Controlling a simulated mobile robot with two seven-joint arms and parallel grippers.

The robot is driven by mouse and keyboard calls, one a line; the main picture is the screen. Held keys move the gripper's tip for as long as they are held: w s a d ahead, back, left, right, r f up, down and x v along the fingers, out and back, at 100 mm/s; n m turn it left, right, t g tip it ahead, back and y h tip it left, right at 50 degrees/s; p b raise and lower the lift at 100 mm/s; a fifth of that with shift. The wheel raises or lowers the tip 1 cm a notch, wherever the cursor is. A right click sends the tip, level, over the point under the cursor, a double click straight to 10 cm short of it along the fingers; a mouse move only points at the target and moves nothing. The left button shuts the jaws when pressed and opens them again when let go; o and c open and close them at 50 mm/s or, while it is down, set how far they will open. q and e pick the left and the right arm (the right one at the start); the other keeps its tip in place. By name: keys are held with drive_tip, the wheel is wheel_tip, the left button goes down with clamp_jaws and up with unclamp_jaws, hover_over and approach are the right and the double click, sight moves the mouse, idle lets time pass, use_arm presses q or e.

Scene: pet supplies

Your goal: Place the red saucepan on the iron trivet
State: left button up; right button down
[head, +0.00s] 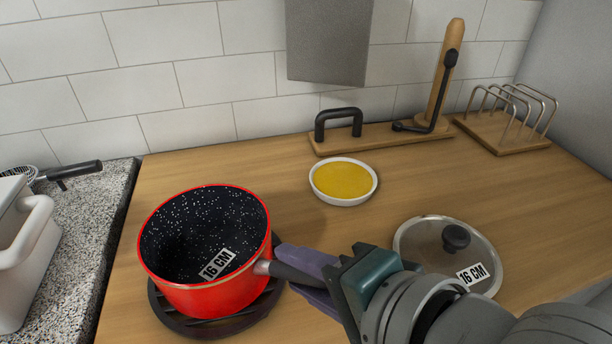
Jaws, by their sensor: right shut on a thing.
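The red saucepan (218,297) has a speckled black inside with a "16 CM" label and a dark handle (296,275) pointing right. It sits over the dark iron trivet (188,325), which shows below and to the right of the pan. The pan looks upright; I cannot tell whether its base touches the trivet. My right gripper (310,276) comes in from the lower right and is shut on the saucepan's handle. My left gripper is not in view.
A glass lid (427,240) lies to the right, near my right arm. A white dish of yellow contents (342,181) stands behind. A wooden stand (385,141) and a toast rack (505,132) are along the wall. A speckled counter (84,215) with a white container (25,250) is left.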

drive_tip(key=shift+r, duration=0.1)
drive_tip(key=c, duration=0.6)
unclamp_jaws()
drive_tip(key=shift+f, duration=0.2)
drive_tip(key=shift+r, duration=0.15)
drive_tip(key=shift+s+d+r, duration=0.15)
drive_tip(key=shift+s+r, duration=0.05)
drive_tip(key=p+v, duration=0.2)
drive_tip(key=v, duration=0.9)
drive_tip(key=s+d+f+n+g+h, duration=0.2)
drive_tip(key=s+d+n+h, duration=0.1)
drive_tip(key=d+n, duration=0.3)
drive_tip(key=s+d+f+n+g+h, duration=0.2)
drive_tip(key=s+d+n+g+h, duration=0.1)
drive_tip(key=d, duration=0.4)
drive_tip(key=s+n+h, duration=0.1)
drive_tip(key=s+n, duration=0.1)
drive_tip(key=shift+n, duration=0.4)
